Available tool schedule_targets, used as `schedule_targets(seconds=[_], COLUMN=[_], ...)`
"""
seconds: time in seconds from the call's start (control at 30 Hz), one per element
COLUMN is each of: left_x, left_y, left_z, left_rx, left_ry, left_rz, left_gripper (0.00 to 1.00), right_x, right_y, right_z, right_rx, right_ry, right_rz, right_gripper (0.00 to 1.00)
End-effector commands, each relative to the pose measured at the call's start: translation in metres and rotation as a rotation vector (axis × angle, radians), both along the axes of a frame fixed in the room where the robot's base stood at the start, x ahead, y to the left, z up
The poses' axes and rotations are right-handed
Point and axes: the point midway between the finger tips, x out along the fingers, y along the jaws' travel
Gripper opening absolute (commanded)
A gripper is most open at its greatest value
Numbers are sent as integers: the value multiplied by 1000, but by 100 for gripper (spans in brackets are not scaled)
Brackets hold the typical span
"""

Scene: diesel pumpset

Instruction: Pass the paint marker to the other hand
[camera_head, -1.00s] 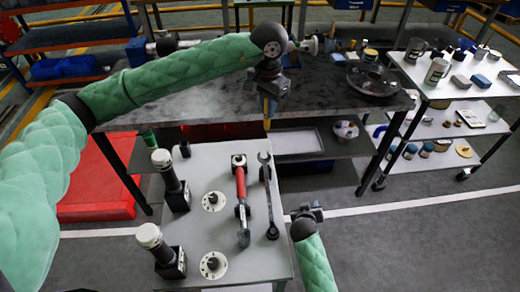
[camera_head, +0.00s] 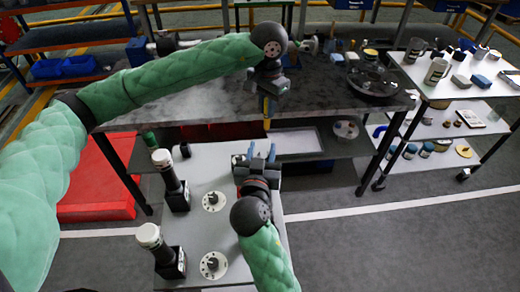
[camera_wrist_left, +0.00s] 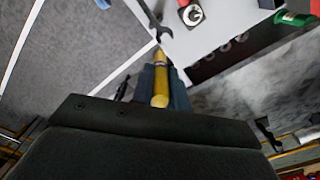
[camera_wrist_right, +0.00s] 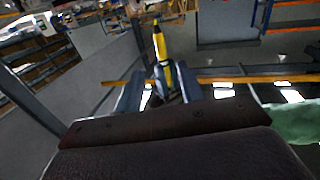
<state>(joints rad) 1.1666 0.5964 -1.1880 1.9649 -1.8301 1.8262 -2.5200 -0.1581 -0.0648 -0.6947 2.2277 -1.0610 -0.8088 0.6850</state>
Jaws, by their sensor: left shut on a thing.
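The yellow paint marker (camera_head: 267,108) hangs below my left gripper (camera_head: 269,98), which is shut on it above the small grey trolley. In the left wrist view the marker (camera_wrist_left: 160,90) lies between the two fingers and sticks out past them. My right gripper (camera_head: 257,153) is over the trolley top, lower and nearer than the left one, with its fingers apart and empty. In the right wrist view the marker (camera_wrist_right: 161,48) is ahead, roughly in line with the gap between the open fingers (camera_wrist_right: 160,88); it looks apart from them.
The grey trolley top (camera_head: 205,230) carries two dark cylindrical tools (camera_head: 170,180) and round dials (camera_head: 213,201). The dark workbench (camera_head: 210,108) is behind, with a round pan (camera_head: 373,82). A white shelf cart (camera_head: 420,85) stands right. Floor at front right is clear.

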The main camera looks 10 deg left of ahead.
Motion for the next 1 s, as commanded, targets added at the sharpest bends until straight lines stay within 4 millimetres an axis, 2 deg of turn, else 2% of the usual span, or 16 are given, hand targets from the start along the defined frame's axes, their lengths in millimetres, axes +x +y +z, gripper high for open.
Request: schedule_targets(seconds=[0.13, 0.27, 1.0], left_x=[0, 0, 0], left_y=[0, 0, 0], left_z=[0, 0, 0], left_rx=[0, 0, 0], left_ry=[0, 0, 0], left_rz=[0, 0, 0], left_gripper=[0, 0, 0], right_x=[-5, 2, 95], right_y=[4, 5, 4], right_z=[11, 11, 11], right_rx=[22, 23, 22], right_ry=[-16, -18, -17], right_rz=[6, 6, 6], right_gripper=[39, 39, 39])
